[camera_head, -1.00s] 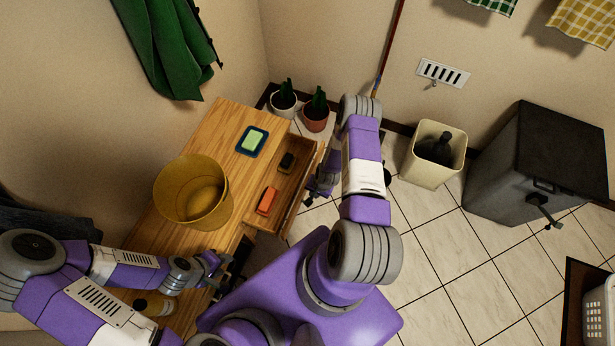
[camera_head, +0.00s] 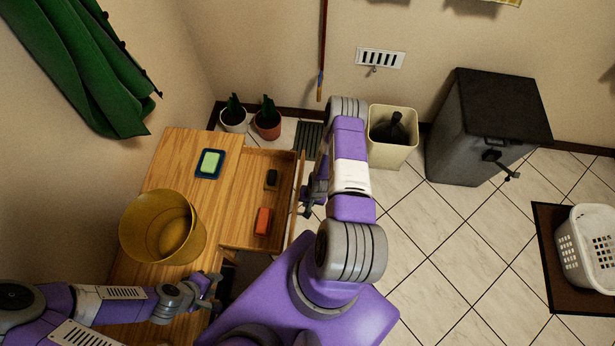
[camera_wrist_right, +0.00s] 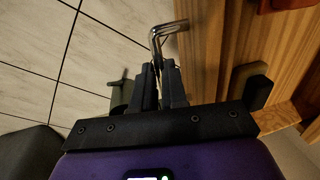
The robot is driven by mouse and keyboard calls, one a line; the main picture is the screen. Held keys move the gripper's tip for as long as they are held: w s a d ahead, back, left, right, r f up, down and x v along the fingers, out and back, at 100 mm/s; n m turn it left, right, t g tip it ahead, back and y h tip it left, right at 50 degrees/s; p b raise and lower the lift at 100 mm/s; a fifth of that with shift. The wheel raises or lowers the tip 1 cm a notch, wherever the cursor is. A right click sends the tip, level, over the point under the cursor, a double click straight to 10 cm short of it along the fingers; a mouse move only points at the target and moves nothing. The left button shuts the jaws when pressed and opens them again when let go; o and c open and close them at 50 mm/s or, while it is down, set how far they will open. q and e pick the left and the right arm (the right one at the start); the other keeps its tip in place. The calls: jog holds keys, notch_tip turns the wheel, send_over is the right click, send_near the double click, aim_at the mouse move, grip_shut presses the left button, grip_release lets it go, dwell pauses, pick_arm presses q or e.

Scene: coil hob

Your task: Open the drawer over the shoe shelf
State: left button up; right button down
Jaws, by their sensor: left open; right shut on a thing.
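The drawer (camera_head: 283,217) in the wooden cabinet (camera_head: 170,160) stands pulled out, open at the top, with its interior in view. Inside lie an orange block (camera_head: 263,221) and a dark object (camera_head: 271,179). My right gripper (camera_head: 308,203) is at the drawer's front, partly hidden by my arm. In the right wrist view its fingers (camera_wrist_right: 160,80) are shut on the bent metal drawer handle (camera_wrist_right: 166,32), beside the wooden front. My left gripper (camera_head: 213,291) is open and empty by the cabinet's near edge. The shoe shelf cannot be made out clearly.
A yellow bucket (camera_head: 140,228) and a blue tray with a green block (camera_head: 210,163) stand on the cabinet top. Two potted plants (camera_head: 266,120), a cream bin (camera_head: 392,150) and a dark grey cabinet (camera_head: 480,130) stand behind.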

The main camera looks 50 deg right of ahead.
jog(key=c, duration=1.2)
grip_release()
jog(key=shift+o, duration=0.2)
jog(key=shift+r, duration=0.1)
notch_tip(320, 180, up, 7)
jog(key=s+p, duration=0.1)
jog(key=p, duration=0.2)
jog(key=shift+d+r, duration=0.15)
jog(key=shift+d, duration=0.3)
jog(key=shift+s, duration=0.1)
jog(key=a+r+n+y, duration=0.1)
jog(key=a+r+n, duration=0.1)
jog(key=a+r, duration=0.3)
jog(key=a+r+n+y+p, duration=0.1)
jog(key=a+r+n, duration=0.2)
jog(key=a, duration=0.8)
jog(key=s+a+r+n+g+y, duration=0.1)
jog(key=a+r+n, duration=0.2)
jog(key=a+r, duration=0.4)
jog(key=shift+a+r+p, duration=0.35)
jog(key=shift+a+r, duration=0.05)
jog(key=shift+a, duration=0.3)
